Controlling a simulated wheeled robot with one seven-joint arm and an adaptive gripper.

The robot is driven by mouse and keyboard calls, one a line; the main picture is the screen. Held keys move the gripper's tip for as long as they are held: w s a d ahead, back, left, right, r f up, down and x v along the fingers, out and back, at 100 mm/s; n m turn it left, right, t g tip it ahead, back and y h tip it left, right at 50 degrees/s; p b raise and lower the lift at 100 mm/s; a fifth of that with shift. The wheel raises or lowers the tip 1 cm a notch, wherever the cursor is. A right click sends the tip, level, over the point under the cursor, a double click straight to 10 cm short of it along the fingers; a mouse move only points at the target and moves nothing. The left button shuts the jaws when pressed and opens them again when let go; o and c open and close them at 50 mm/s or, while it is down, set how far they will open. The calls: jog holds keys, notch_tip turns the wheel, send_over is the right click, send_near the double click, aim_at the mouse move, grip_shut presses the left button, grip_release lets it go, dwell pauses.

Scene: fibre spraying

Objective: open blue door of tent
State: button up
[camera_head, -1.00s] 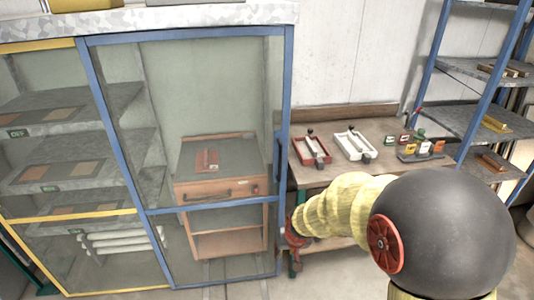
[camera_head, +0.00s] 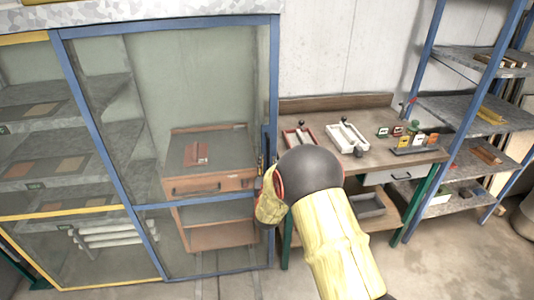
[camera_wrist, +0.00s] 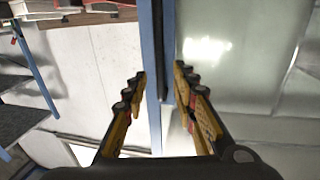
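The tent's blue door (camera_head: 68,50) is a blue-framed clear panel and looks closed. My gripper (camera_head: 262,180) is at that edge, level with the handle's lower part, and partly hidden by my arm. In the wrist view my gripper (camera_wrist: 160,72) is open, with yellow and black fingers on either side of the blue upright bars (camera_wrist: 151,25). The bars run between the fingertips. I cannot tell whether either finger touches them.
A workbench (camera_head: 330,102) with a red tray (camera_head: 299,137), a white tray (camera_head: 347,137) and small coloured containers stands right of the door. A blue shelf rack (camera_head: 462,58) is further right. Through the panel I see an orange-brown cart (camera_head: 220,185). Floor in front is clear.

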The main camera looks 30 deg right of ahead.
jog(key=b+x, duration=0.1)
jog(key=x, duration=0.6)
jog(key=shift+c, duration=0.7)
grip_shut()
